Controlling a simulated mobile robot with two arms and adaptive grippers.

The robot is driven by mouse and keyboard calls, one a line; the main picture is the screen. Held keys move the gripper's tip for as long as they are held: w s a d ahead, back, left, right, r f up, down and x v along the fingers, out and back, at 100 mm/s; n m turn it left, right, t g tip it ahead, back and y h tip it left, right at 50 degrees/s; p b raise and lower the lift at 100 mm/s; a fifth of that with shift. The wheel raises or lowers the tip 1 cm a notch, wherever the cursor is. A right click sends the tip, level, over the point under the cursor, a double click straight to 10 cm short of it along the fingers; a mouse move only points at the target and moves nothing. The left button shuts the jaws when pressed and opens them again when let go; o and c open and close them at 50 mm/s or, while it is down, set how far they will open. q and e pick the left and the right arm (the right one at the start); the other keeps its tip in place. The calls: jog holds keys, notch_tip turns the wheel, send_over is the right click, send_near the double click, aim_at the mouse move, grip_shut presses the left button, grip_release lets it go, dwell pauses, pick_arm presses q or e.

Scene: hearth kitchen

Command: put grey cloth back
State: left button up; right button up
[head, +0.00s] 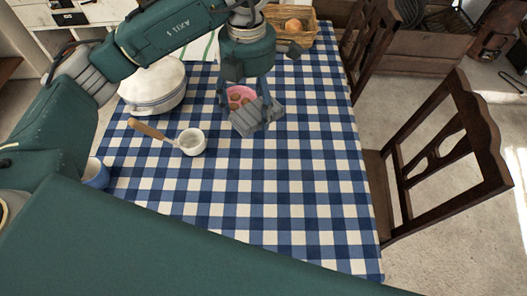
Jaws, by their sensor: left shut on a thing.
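The grey cloth (243,121) is a small folded piece with ridges, held in my left gripper (256,112) over the checked table. The left gripper points down from the far side and is shut on the cloth. I cannot tell whether the cloth touches the table. A pink plate (232,90) with brown round pieces on it shows just behind the cloth, partly hidden by the fingers. My right gripper does not show.
The table has a blue and white checked tablecloth (290,190), clear at the right and front. A white lidded pot (155,82), a small white pan (192,142) and a blue cup (96,172) stand left.

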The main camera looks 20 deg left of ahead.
pick_arm(q)
jog(key=n, duration=0.1)
jog(key=w+n, duration=0.1)
jog(key=n, duration=0.3)
jog(key=shift+w+d, duration=0.2)
jog(key=shift+d, duration=0.05)
jog(key=shift+w+n, duration=0.2)
jog(key=shift+n, duration=1)
jog(key=shift+w+f+n, duration=0.1)
jog(key=shift+w+n, duration=0.15)
jog(key=shift+n, duration=0.95)
jog(key=shift+d+f+n, duration=0.1)
jog(key=shift+f+n, duration=0.05)
jog(key=shift+n, duration=0.15)
notch_tip(320, 180, down, 8)
send_over(259, 154)
notch_tip(259, 154, down, 6)
jog(key=shift+f, duration=0.2)
notch_tip(259, 154, down, 5)
jog(key=shift+f+p, duration=0.1)
jog(key=shift+p, duration=0.3)
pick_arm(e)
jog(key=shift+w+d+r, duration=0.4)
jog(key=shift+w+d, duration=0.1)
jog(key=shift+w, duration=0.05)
pick_arm(q)
jog(key=shift+f, duration=0.1)
